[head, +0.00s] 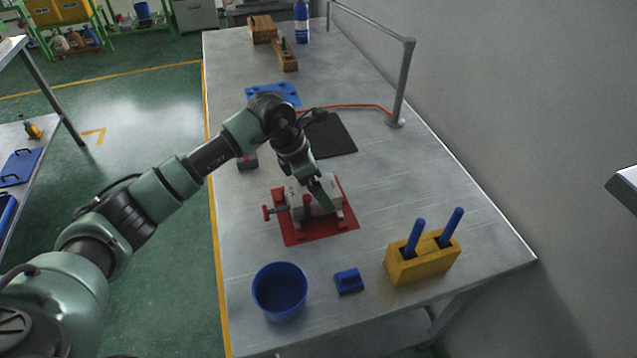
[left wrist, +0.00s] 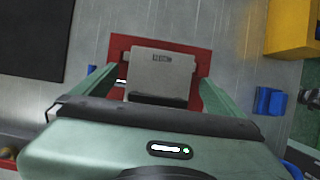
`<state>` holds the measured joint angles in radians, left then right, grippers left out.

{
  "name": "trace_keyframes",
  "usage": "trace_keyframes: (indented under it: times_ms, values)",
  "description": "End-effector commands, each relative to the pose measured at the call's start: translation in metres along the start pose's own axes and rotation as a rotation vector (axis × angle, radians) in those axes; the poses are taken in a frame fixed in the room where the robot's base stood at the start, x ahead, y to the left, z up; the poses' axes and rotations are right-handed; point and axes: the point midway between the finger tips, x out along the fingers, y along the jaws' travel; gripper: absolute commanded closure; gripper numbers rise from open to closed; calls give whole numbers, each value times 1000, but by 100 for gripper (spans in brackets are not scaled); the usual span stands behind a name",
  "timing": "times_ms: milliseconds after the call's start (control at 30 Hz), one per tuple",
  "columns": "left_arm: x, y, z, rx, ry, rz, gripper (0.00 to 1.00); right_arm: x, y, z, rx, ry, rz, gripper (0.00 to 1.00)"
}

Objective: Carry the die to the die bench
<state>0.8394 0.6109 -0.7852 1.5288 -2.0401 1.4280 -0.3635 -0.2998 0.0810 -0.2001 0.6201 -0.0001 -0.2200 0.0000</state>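The die, a grey metal block (head: 312,203), sits on a red clamp fixture (head: 292,236) on the long metal bench. In the left wrist view the die (left wrist: 163,70) shows small dark lettering on top, with the red plate (left wrist: 118,48) around it. My left gripper (head: 318,193) reaches down over the die. In the left wrist view its green fingers (left wrist: 160,88) stand wide apart on either side of the die, with a narrow gap seeming to show at the left. Finger contact is hard to see. My right gripper is in no view.
A blue cup (head: 280,292), a small blue block (head: 349,281) and a yellow holder (head: 422,262) with two blue-handled tools stand near the front. A black mat (head: 330,136), blue plate (head: 273,94) and metal rail post (head: 403,85) lie beyond. Another table stands left.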

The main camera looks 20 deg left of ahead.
Motion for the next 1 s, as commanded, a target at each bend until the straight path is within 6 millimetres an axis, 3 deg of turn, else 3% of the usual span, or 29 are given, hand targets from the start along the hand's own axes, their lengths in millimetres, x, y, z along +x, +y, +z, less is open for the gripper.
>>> trace_keyframes:
  times_ms: [233, 700, 1000]
  values:
    - [-4, 0, -4, -1, 7, -2, 0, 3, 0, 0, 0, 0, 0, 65]
    - [-74, 0, -1, 1, 0, 2, 0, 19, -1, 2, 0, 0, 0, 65]
    - [-78, -1, -1, 0, 1, 0, 0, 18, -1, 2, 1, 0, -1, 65]
